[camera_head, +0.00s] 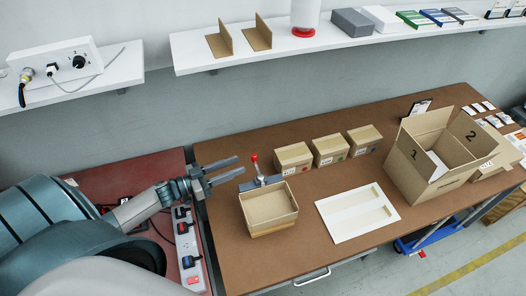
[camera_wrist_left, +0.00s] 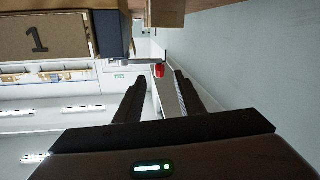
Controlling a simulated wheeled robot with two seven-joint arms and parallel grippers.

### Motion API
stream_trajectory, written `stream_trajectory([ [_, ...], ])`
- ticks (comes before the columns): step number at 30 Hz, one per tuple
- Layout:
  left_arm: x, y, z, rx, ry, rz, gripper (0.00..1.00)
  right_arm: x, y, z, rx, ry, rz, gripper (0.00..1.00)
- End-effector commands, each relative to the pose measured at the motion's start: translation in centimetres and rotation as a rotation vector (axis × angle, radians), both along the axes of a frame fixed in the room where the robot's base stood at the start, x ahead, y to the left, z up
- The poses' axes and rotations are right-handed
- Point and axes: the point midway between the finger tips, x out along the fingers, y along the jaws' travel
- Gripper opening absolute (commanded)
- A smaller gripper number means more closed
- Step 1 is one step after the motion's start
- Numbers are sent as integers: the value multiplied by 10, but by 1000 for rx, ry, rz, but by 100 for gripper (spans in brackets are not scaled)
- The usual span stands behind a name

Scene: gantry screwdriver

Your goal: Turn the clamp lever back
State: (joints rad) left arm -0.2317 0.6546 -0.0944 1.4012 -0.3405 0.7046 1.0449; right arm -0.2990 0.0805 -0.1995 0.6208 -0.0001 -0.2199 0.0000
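The clamp lever has a red knob (camera_head: 255,158) on a thin upright stem above a dark metal clamp (camera_head: 262,181), at the back edge of an open cardboard box (camera_head: 268,207). The red knob also shows in the left wrist view (camera_wrist_left: 159,71), between and beyond the fingertips. My left gripper (camera_head: 229,169) is open, just left of the knob, its fingers pointing at it. In the left wrist view the two dark fingers (camera_wrist_left: 157,88) stand apart with no object gripped between them. The clamp's base is partly hidden by the box. My right gripper is not in view.
Several small cardboard boxes (camera_head: 330,150) stand behind and right of the clamp. A white board (camera_head: 357,212) lies right of the open box. A large carton (camera_head: 430,155) marked 1 and 2 stands further right. A power strip (camera_head: 187,250) lies left, under my left arm.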

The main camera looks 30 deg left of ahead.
Motion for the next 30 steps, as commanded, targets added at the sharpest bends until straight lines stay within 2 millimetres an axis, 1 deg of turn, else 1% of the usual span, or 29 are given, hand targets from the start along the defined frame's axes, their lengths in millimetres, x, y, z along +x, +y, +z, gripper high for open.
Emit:
stream_trajectory([
  [8, 1, -1, 0, -1, -1, 0, 35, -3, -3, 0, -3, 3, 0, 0],
  [14, 12, -7, 0, -1, -3, 0, 35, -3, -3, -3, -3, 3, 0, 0],
  [20, 35, -20, 0, -1, -4, 1, 35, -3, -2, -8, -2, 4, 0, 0],
  [30, 82, -49, -1, 0, -4, -1, 35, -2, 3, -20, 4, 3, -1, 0],
])
